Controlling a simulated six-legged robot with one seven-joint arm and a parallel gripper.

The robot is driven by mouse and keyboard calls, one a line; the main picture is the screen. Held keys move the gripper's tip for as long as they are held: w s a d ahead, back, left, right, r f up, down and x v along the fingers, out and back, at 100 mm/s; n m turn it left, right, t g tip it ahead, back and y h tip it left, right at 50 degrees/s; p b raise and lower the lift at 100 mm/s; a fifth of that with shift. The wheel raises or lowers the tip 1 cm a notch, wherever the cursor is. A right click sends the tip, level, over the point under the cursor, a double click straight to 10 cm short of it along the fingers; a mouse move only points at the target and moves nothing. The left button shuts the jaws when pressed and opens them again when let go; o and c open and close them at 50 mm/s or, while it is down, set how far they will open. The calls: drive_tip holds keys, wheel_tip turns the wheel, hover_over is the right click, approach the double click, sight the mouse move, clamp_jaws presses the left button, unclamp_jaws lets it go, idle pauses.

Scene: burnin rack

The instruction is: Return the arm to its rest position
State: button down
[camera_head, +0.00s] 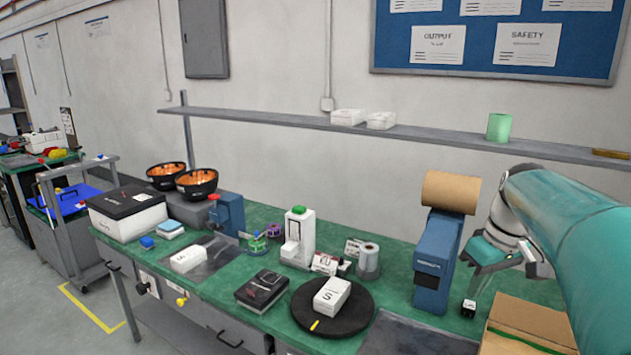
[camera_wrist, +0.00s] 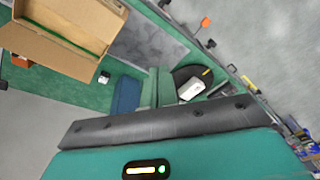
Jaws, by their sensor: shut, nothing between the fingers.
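My arm comes in from the right in the head view, teal with a white wrist joint. It is bent, and my gripper (camera_head: 474,282) points down over the right part of the green bench (camera_head: 395,262), just right of the blue dispenser (camera_head: 437,262). In the wrist view my gripper (camera_wrist: 154,86) shows two teal fingers side by side, shut with nothing held. A small black-and-white cube (camera_head: 468,308) lies on the bench below the gripper in the head view.
An open cardboard box (camera_head: 526,322) stands close by at the front right. A black turntable (camera_head: 350,320) carries a white box (camera_head: 332,295). A wall shelf (camera_head: 420,134) runs behind. A white device (camera_head: 298,238) and black bowls (camera_head: 197,182) stand farther left.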

drive_tip(key=s+a+f+m+t, duration=0.1)
drive_tip(key=s+a+f+t, duration=0.1)
drive_tip(key=s+a, duration=0.6)
drive_tip(key=s+a+f+m+t+h, duration=0.1)
drive_tip(key=s+a+f, duration=0.3)
drive_tip(key=s+a, duration=0.4)
drive_tip(key=shift+s+a+f+m+t, duration=0.15)
drive_tip(key=shift+s+a+m+t, duration=0.35)
drive_tip(key=shift+a, duration=0.4)
